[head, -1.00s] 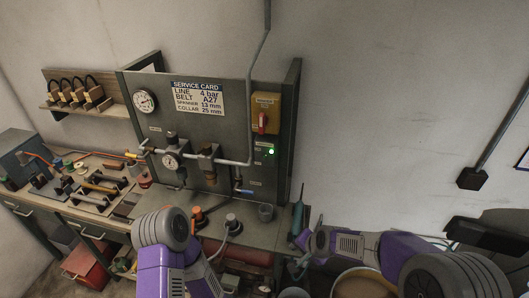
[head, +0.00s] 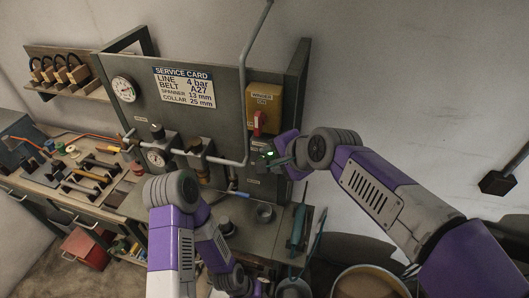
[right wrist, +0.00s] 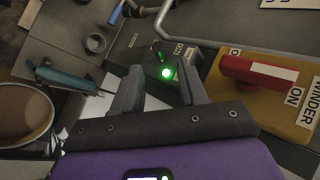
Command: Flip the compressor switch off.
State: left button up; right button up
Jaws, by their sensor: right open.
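The compressor switch looks to be the small dark toggle (right wrist: 157,52) beside a lit green lamp (right wrist: 166,73) on the grey panel, with small labels near it. In the head view the right gripper (head: 272,161) covers most of the switch area.
The yellow winder box (head: 262,97) with a red lever (head: 259,122) sits directly above the gripper. A grey pipe (head: 246,120) runs close to its left. A small cup (head: 264,213) stands on the bench below.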

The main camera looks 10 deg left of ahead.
jog(key=x, duration=0.6)
jog(key=shift+s, duration=0.15)
jog(key=shift+c, duration=0.2)
grip_shut()
